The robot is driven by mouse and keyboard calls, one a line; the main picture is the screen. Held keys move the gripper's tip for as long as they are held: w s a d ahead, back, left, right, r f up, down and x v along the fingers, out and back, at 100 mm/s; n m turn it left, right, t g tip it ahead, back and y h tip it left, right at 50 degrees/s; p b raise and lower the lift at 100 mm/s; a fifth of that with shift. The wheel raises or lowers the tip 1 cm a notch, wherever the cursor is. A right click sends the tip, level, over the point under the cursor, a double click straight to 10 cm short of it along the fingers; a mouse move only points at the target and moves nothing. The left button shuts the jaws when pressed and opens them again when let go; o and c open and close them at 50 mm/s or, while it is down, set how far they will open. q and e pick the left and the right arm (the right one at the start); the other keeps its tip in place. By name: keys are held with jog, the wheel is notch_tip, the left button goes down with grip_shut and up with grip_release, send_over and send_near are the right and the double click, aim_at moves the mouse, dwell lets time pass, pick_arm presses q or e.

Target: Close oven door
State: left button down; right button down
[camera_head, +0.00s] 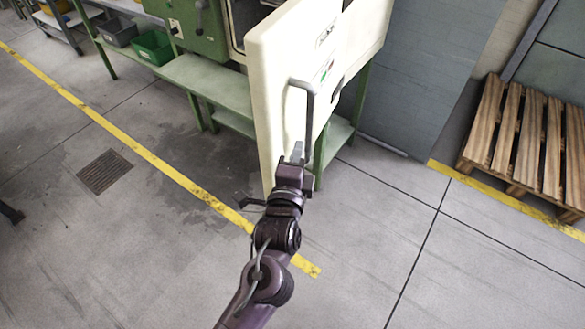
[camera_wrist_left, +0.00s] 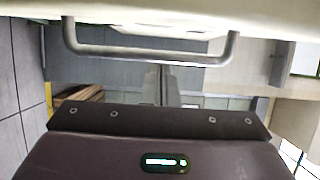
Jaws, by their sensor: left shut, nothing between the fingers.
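The cream oven door (camera_head: 270,100) stands open in the head view, swung out toward me, with its edge facing me. A grey bar handle (camera_head: 309,105) runs down its right-hand face; it also shows across the top of the left wrist view (camera_wrist_left: 150,58). My left gripper (camera_head: 297,150) is shut and empty, close to the lower end of the handle. In the left wrist view its fingertips (camera_wrist_left: 170,72) point toward the handle bar; I cannot tell if they touch it. The oven opening is mostly hidden behind the door. My right gripper is not in view.
The oven stands by a green machine (camera_head: 200,30) and green workbench (camera_head: 210,82). A green bin (camera_head: 153,47) sits at upper left. The floor around my arm is clear.

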aim_at(279, 150)
pick_arm(q)
jog(key=shift+w+a+p, duration=0.25)
jog(key=shift+w+a, duration=0.1)
jog(key=shift+a, duration=0.6)
jog(key=shift+w+a+p, duration=0.2)
jog(key=shift+w+a, duration=0.1)
jog(key=shift+a, duration=0.6)
jog(key=shift+a+f, duration=0.1)
